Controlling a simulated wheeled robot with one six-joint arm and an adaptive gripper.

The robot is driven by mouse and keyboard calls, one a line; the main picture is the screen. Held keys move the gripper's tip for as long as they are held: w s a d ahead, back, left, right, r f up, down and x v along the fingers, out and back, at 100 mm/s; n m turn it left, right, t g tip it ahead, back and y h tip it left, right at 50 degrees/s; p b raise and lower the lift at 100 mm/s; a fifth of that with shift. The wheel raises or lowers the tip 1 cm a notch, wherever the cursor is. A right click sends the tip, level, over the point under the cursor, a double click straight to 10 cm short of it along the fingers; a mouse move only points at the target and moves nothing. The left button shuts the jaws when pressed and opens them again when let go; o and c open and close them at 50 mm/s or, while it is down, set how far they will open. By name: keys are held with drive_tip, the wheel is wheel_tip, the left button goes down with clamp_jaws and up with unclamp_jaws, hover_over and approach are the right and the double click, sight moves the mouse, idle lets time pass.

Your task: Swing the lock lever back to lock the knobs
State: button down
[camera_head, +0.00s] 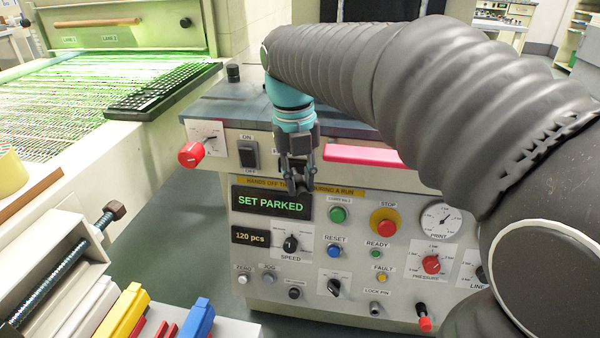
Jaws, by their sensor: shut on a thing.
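My gripper (297,186) points down in front of the control panel (365,210), by the right end of the SET PARKED display. It is shut on a small dark piece that the fingers mostly hide, so I cannot tell what it is. A red-tipped black lever (424,319) sticks out low on the panel, right of the LOCK PIN (376,306); I cannot tell whether it is the lock lever. Knobs on the panel include the black SPEED knob (290,243), the red PRESSURE knob (431,264) and a red knob (191,154) at the upper left.
A pink-red bar (365,155) runs along the panel's upper edge, right of my gripper. A STOP button (384,222) sits below it. A screw clamp (65,265) and coloured blocks stand at the lower left.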

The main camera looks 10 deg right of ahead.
drive_tip(key=shift+w, duration=0.1)
idle(0.3)
drive_tip(key=c, duration=1)
unclamp_jaws()
drive_tip(key=shift+r, duration=0.1)
drive_tip(key=r, duration=1.1)
drive_tip(key=shift+a+r, duration=0.4)
